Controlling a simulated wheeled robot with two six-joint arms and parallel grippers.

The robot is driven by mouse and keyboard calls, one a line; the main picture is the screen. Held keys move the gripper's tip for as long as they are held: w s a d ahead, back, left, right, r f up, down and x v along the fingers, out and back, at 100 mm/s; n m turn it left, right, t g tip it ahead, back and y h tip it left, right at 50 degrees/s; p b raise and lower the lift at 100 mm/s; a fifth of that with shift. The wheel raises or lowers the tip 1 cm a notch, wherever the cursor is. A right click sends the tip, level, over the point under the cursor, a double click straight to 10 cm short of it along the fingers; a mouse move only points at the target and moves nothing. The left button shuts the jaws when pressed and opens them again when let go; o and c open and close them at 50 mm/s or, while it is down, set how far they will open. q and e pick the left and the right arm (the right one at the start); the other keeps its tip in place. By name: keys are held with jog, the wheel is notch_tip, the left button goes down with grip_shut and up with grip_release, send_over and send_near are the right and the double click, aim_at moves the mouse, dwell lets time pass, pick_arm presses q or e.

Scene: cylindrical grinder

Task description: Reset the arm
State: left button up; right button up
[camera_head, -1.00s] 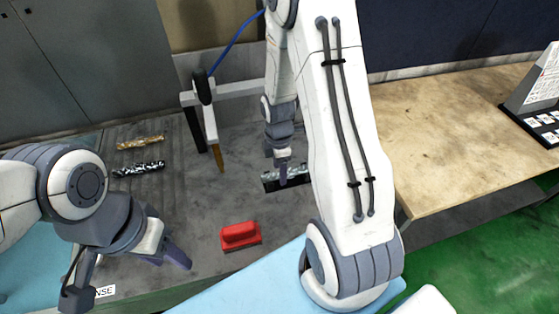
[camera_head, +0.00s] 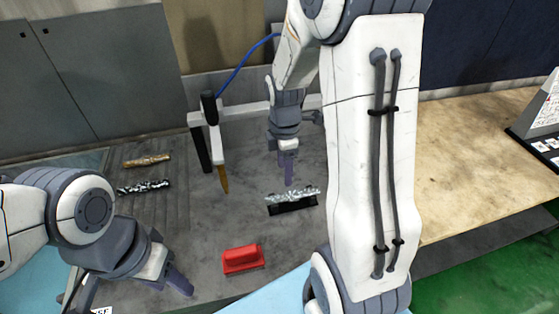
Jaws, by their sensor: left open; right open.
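My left gripper (camera_head: 177,283) is at the lower left, above the front of the grey bench, with its fingers pointing down and right. It is open and holds nothing. My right gripper (camera_head: 288,168) points down above the back middle of the bench, open and empty. A silvery fluted shaft (camera_head: 293,194) lies on a black holder (camera_head: 293,208) just below and in front of the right gripper, apart from its fingers. My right arm's big white link covers part of the bench to the right of it.
A red block with a handle (camera_head: 242,259) sits at the bench front. A golden shaft (camera_head: 147,160) and a dark silvery shaft (camera_head: 144,187) lie on the ribbed left area. A white-framed stand with a brown tip (camera_head: 223,180) rises mid-bench. A wooden table (camera_head: 470,150) is at right.

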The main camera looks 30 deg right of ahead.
jog(key=s+a+r+m, duration=0.2)
jog(key=s+a+r, duration=0.1)
jog(key=a, duration=0.4)
jog(key=s+a+r+m, duration=0.1)
jog(key=s+a+r, duration=0.15)
jog(key=a, duration=0.45)
jog(key=s+a+r+m+y, duration=0.1)
jog(key=s+a+r+m, duration=0.1)
jog(key=s+a+m, duration=0.2)
jog(key=s+a, duration=0.3)
jog(key=s, duration=0.5)
jog(key=shift+s+a+r+m, duration=0.15)
jog(key=shift+a+m, duration=0.05)
jog(key=shift+m, duration=0.1)
jog(key=shift+s, duration=0.2)
jog(key=shift+c, duration=0.3)
